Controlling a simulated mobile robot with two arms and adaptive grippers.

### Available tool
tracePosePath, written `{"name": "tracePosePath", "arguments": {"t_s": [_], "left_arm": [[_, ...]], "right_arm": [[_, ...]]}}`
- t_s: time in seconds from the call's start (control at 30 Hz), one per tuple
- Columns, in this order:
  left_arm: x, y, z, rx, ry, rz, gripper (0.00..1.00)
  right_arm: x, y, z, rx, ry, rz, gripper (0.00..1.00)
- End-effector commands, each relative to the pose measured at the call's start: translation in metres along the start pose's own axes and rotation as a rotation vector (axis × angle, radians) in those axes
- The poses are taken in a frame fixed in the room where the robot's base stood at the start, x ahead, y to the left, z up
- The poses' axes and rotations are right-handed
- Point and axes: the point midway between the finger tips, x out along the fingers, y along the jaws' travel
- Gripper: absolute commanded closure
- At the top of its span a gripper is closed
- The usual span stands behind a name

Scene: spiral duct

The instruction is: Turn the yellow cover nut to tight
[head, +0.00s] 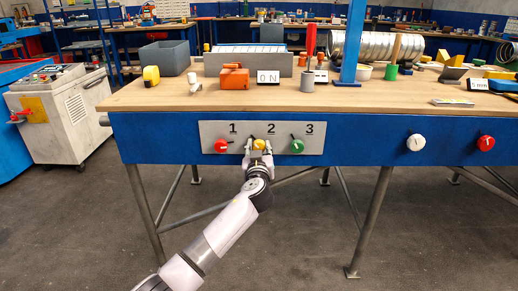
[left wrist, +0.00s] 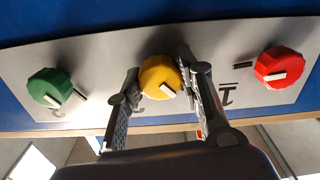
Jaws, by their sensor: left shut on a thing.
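The yellow cover nut (head: 259,144) sits under the number 2 on the grey panel (head: 212,131) at the front of the blue bench. It also shows in the left wrist view (left wrist: 159,75), with a white pointer bar on its face. My left gripper (head: 258,149) is at the nut. In the left wrist view the fingers (left wrist: 160,88) stand on both sides of the nut, shut on it. One finger partly hides the panel markings beside it. My right gripper is out of view.
A red knob (head: 221,146) under 1 and a green knob (head: 297,146) under 3 flank the nut closely. A white knob (head: 416,142) and another red knob (head: 486,143) are farther right. Bins, tools and a spiral duct (head: 375,46) stand on the bench top (head: 200,102).

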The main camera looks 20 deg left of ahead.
Motion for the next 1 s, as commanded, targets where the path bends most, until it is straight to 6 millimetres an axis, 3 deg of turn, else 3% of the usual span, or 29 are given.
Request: {"name": "tracePosePath", "arguments": {"t_s": [0.17,0.57,1.0], "left_arm": [[-0.0001,0.0001,0.0002,0.0,0.0,0.0,0.94],[-0.0001,-0.0002,0.0004,0.077,-0.001,-0.001,0.94],[0.0,-0.0001,-0.0002,0.441,-0.002,-0.001,0.94]], "right_arm": [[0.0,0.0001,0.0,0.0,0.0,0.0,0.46],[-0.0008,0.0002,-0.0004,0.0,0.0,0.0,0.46],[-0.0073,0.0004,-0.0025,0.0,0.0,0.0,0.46]]}}
